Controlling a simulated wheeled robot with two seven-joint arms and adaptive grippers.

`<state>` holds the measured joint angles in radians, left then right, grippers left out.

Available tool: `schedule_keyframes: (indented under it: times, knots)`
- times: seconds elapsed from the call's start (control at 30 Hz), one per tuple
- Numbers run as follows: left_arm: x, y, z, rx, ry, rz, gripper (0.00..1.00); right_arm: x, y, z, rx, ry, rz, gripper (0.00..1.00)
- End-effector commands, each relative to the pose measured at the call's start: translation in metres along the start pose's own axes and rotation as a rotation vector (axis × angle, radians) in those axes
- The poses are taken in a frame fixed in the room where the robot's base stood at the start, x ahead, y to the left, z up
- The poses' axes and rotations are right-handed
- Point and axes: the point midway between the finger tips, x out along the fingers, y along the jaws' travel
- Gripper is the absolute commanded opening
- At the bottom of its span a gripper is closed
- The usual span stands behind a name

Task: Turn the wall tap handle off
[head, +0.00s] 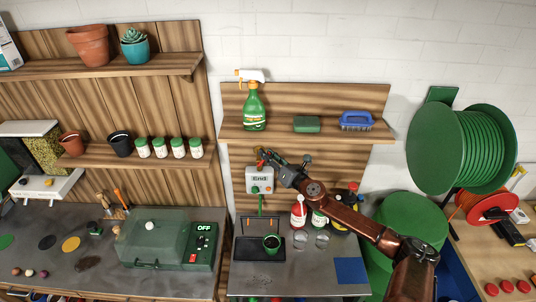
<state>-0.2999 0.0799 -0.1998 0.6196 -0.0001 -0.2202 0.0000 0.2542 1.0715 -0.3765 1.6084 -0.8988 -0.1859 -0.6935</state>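My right arm reaches in from the lower right. Its dark gripper (272,160) is at the wooden wall panel, just above a white box (260,180) marked "End". A small orange-red piece (259,153) shows by the fingertips; it may be the tap handle, but it is too small to tell. The tap's body is hard to make out behind the gripper and box. I cannot tell whether the fingers are open, shut or touching the piece. A green pipe (261,204) runs down below the box. My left gripper is not in view.
A wooden shelf (285,137) above holds a green spray bottle (254,108) and a blue brush (356,121). Below, the metal counter (290,283) carries a black tray (243,248), a dark pot (272,244), glasses and bottles. A green hose reel (440,150) is at right.

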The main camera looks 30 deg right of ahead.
Motion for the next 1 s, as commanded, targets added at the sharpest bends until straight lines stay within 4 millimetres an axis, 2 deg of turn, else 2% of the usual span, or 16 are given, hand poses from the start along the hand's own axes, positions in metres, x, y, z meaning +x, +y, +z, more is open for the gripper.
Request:
schedule_keyframes:
  times: [0.27,0.67,1.0]
  knots:
    - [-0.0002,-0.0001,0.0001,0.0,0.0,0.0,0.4,0.0017,0.0,-0.0004,0.0,0.0,0.0,0.26]
    - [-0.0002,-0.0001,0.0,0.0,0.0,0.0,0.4,0.0015,0.0,-0.0002,0.001,0.0,0.0,0.0]
    - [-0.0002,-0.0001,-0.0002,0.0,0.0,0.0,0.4,0.0014,-0.0001,-0.0001,0.0,0.0,0.0,0.0]
